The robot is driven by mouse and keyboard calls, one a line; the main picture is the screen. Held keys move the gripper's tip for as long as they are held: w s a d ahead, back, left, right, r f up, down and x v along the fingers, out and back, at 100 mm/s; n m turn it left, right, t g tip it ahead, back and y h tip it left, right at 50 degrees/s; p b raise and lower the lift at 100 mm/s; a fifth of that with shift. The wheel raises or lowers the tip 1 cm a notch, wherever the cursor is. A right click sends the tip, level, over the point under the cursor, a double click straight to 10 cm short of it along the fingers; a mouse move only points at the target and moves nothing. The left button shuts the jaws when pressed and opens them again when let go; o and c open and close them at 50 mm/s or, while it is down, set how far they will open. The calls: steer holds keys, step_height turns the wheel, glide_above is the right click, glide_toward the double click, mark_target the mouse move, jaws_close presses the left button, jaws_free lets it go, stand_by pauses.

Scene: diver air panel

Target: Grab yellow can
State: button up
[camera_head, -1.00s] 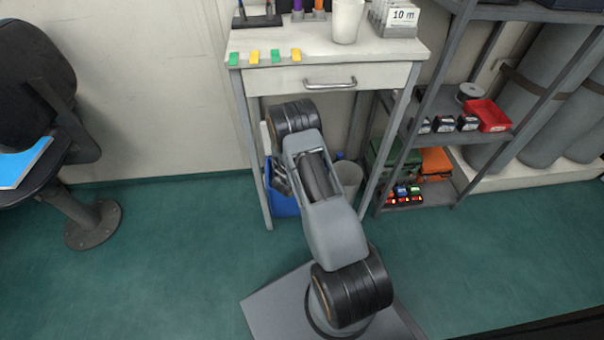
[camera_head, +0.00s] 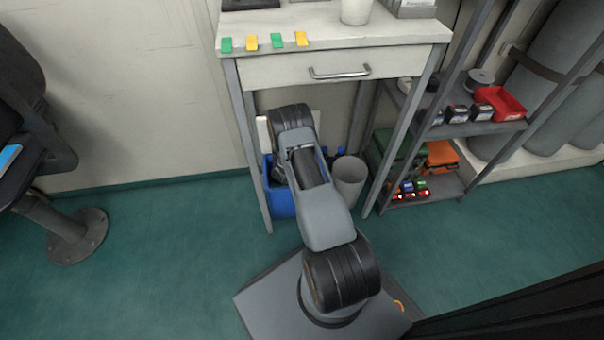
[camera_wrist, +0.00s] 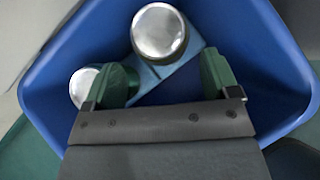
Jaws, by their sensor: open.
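No yellow surface of a can shows in either view. In the wrist view, a can with a round silver top (camera_wrist: 158,32) is in a blue bin (camera_wrist: 275,60), just beyond the space between my fingertips. A second silver round top (camera_wrist: 82,88) is at the left, partly hidden behind my left finger. In the head view the blue bin (camera_head: 279,203) is under the table, and my arm hides the gripper.
The white table (camera_head: 400,32) with a drawer stands above the bin. A grey waste bin (camera_head: 349,180) is right of it. A metal shelf (camera_head: 470,128) with a red tray (camera_head: 503,103) is further right. A chair (camera_head: 75,235) stands at the left. Green floor is open between.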

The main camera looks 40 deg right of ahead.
steer(key=shift+b+x, duration=1.6)
steer(key=shift+x, duration=1.2)
steer(key=shift+d, duration=0.1)
steer(key=c, duration=0.9)
